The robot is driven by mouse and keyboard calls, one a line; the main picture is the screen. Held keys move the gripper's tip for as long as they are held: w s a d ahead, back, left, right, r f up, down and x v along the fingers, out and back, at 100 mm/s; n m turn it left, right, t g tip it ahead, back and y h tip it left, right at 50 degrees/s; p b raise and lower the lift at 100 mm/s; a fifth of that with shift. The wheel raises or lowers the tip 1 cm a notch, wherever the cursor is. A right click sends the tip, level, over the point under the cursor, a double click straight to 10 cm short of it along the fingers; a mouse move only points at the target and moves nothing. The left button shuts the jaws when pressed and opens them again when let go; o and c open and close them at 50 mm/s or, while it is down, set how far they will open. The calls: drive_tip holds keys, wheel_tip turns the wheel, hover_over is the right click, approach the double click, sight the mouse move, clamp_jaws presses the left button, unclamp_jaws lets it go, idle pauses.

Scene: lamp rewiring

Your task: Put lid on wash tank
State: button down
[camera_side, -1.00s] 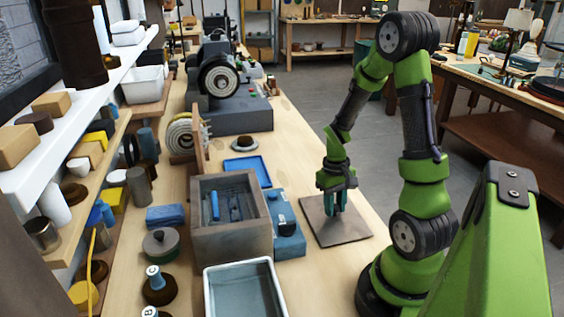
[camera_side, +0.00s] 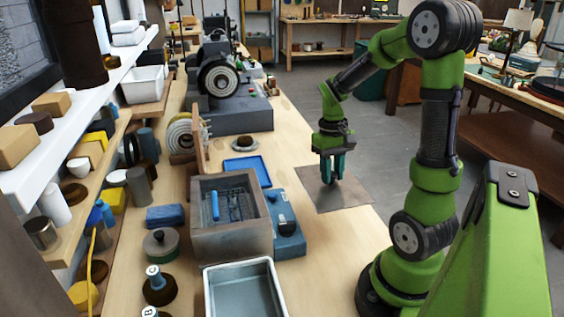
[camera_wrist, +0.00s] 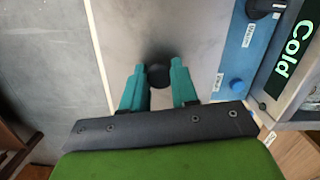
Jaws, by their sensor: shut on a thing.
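The lid is a flat grey-brown square plate (camera_side: 352,194) with a small black knob (camera_wrist: 159,76). My gripper (camera_side: 332,182) points down with its teal fingers closed around the knob. The wrist view shows the fingers (camera_wrist: 160,80) on either side of it. The lid hangs level above the bench near its right edge. The wash tank appears to be the open grey box (camera_side: 232,246) to the left of the lid, with a blue object (camera_side: 215,205) and a wire rack inside. The lid is apart from the tank in the side view.
A blue control unit (camera_side: 288,238) with a black knob adjoins the tank's right side. A dark "Cold" label (camera_wrist: 291,52) shows in the wrist view. A pale tray (camera_side: 281,290) stands in front, and a blue tray (camera_side: 249,168) lies behind. Bench wood is clear to the right.

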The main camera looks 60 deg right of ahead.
drive_tip(key=w+a+r, duration=0.3)
drive_tip(key=w+a, duration=0.6)
drive_tip(key=w+a+r, duration=0.3)
drive_tip(key=w+a, duration=0.6)
drive_tip(key=a, duration=0.1)
drive_tip(key=shift+a+r, duration=0.2)
drive_tip(key=shift+r, duration=0.1)
drive_tip(key=shift+w, duration=0.1)
drive_tip(key=shift+f, duration=2.05)
drive_tip(key=shift+f, duration=0.25)
drive_tip(key=c, duration=0.8)
unclamp_jaws()
